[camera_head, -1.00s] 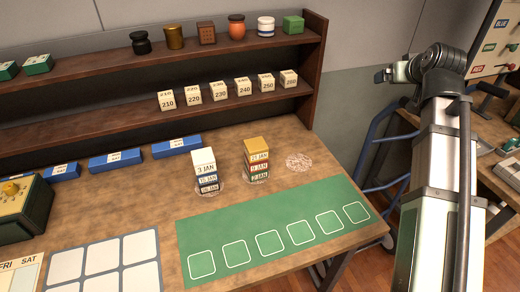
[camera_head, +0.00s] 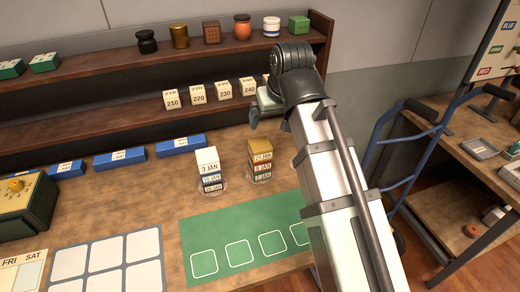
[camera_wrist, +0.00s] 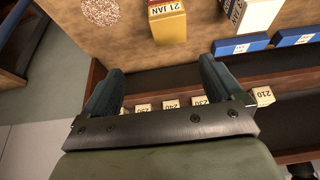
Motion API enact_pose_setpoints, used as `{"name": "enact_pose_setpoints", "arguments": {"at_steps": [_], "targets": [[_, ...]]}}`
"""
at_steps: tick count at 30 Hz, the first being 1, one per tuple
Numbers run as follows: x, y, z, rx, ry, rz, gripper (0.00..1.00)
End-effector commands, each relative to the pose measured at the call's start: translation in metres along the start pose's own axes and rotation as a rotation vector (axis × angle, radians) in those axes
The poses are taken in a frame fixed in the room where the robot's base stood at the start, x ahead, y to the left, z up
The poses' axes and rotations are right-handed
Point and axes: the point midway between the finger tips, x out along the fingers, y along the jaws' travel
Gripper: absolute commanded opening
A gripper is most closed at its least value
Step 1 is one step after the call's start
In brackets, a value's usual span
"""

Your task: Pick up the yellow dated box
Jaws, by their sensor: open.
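The yellow dated box (camera_head: 260,158), marked 21 JAN, sits on top of a short stack of dated boxes right of the table's middle. It also shows at the top of the wrist view (camera_wrist: 168,24), with its yellow side and white date label visible. My gripper (camera_wrist: 159,72) is open and empty, its two fingers pointing toward the table. In the head view my gripper (camera_head: 262,105) is mostly hidden by my wrist, in front of the shelf and above and behind the stack. It is apart from the box.
A white-topped stack (camera_head: 207,160) stands close left of the yellow one. Behind are blue boxes (camera_head: 180,145) and a wooden shelf (camera_head: 110,138) with numbered blocks (camera_head: 197,94). A green mat (camera_head: 215,232) lies in front. A blue hand truck (camera_head: 405,180) stands at the right.

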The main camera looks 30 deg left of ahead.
Motion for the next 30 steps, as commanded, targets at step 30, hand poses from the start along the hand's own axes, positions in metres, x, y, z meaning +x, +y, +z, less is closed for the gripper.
{"name": "enact_pose_setpoints", "arguments": {"at_steps": [30], "targets": [[0.084,-0.023,0.011,-0.017,-0.036,-0.005,0.94]]}}
